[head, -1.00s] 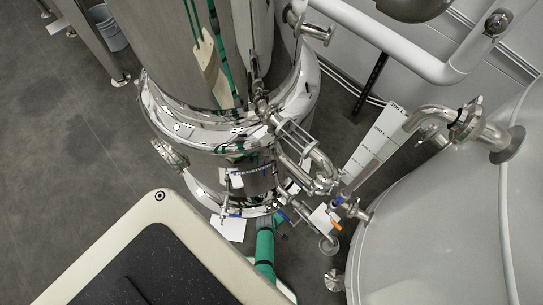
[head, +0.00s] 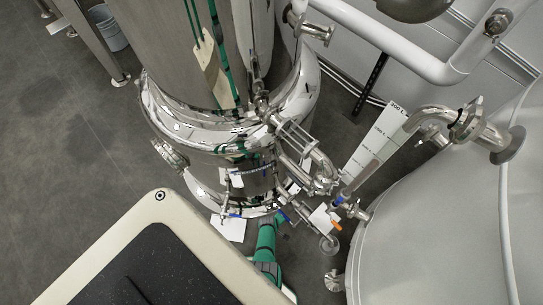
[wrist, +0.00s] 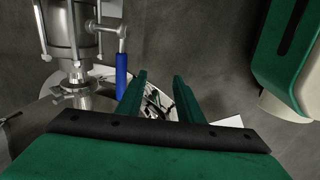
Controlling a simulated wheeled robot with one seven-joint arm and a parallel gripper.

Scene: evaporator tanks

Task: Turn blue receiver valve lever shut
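In the wrist view a blue lever (wrist: 122,75) hangs down from a steel valve fitting (wrist: 73,30). My gripper (wrist: 160,78) is open, its two green fingers apart with nothing held between them. The lever is just left of the left finger; I cannot tell whether they touch. In the head view small blue levers show on the fittings at the foot of the steel tank (head: 215,150), one at left (head: 235,215) and one near the white tank (head: 340,201). I cannot tell which matches the wrist view. My fingers are hidden there; only part of my green arm shows.
An orange lever (head: 336,226) sits close to the right blue one. A large white tank (head: 440,230) stands at right, with a marked scale board (head: 375,145) beside it. Steel pipes (head: 305,150) crowd the gap. Open grey floor (head: 60,170) lies at left.

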